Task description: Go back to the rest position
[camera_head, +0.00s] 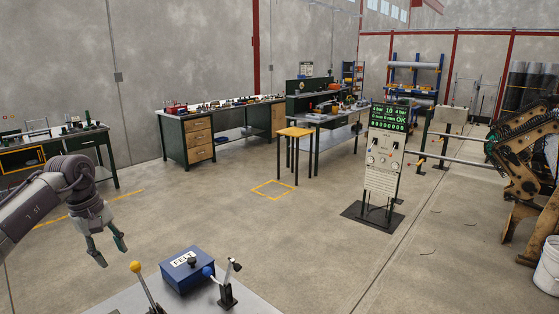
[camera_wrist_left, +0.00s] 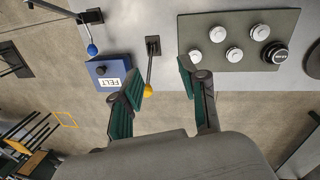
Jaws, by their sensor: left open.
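My left gripper (camera_head: 108,254) hangs pointing down at the lower left of the head view, its green-padded fingers apart and empty. In the left wrist view the open gripper (camera_wrist_left: 158,84) shows from behind, with its fingers over the edge of a grey panel surface (camera_wrist_left: 135,35). A lever with a yellow knob (camera_wrist_left: 148,91) shows between the fingers in that view. The same yellow-knobbed lever (camera_head: 135,267) stands to the right of the gripper in the head view, apart from it. My right gripper is not in either view.
A blue FELT box (camera_head: 187,269) and a blue-knobbed lever (camera_head: 208,271) sit on the panel. A plate with several white knobs (camera_wrist_left: 243,40) lies in the wrist view. A control stand (camera_head: 385,165), yellow-topped stool (camera_head: 294,132) and workbenches (camera_head: 180,132) stand beyond. The middle floor is clear.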

